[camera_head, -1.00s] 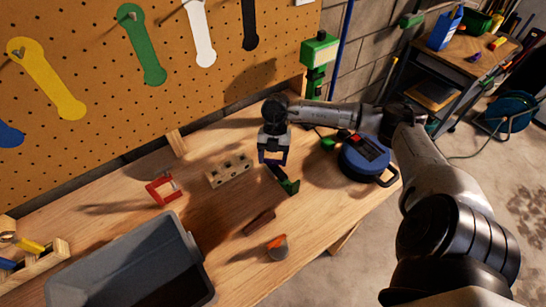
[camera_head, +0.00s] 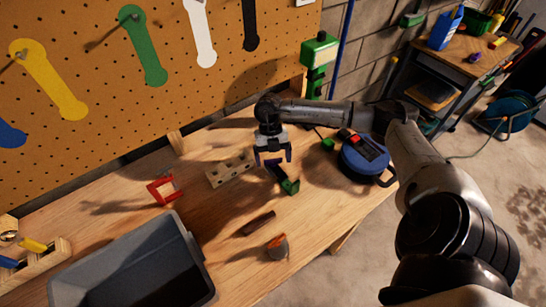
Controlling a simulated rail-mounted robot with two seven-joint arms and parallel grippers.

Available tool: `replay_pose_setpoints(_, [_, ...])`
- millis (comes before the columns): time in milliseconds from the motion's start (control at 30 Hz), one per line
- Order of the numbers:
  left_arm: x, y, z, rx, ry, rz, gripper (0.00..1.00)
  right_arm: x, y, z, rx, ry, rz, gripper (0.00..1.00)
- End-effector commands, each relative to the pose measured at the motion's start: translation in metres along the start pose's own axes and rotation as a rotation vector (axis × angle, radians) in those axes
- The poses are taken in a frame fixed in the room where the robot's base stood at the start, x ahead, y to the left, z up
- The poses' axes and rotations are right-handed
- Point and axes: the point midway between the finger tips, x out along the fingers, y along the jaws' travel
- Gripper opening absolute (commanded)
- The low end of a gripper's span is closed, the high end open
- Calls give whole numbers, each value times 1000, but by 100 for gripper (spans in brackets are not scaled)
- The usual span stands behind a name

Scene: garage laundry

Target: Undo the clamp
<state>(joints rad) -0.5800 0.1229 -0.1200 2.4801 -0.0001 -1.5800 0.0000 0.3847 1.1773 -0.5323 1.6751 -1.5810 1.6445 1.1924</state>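My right gripper (camera_head: 272,157) points down over the middle of the workbench, its two fingers apart and nothing seen between them. Just below and right of it lies a dark bar with a green end block (camera_head: 289,186), which looks like a bar clamp; its upper part is partly hidden by the gripper. I cannot tell whether the fingers touch it. A red C-shaped frame (camera_head: 163,190), also clamp-like, stands on the bench further left, clear of the gripper. My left gripper is not in view.
A wooden block with holes (camera_head: 230,169) lies just left of the gripper. A grey bin (camera_head: 130,262) fills the front left. A dark brown piece (camera_head: 258,223) and a grey-orange object (camera_head: 277,247) lie in front. A blue round device (camera_head: 364,160) is at right.

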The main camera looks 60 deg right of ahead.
Motion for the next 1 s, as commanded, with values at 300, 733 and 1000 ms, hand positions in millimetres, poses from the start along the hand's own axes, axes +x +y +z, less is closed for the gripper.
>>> replay_pose_setpoints(300, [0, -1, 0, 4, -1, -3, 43, -5, 0, 0, 0, -1, 1, 89])
replay_pose_setpoints(733, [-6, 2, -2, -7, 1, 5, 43, -81, 1, 0, 0, -3, 4, 89])
replay_pose_setpoints(1000, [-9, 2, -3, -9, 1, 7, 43, -122, 1, 0, 0, -1, 2, 89])
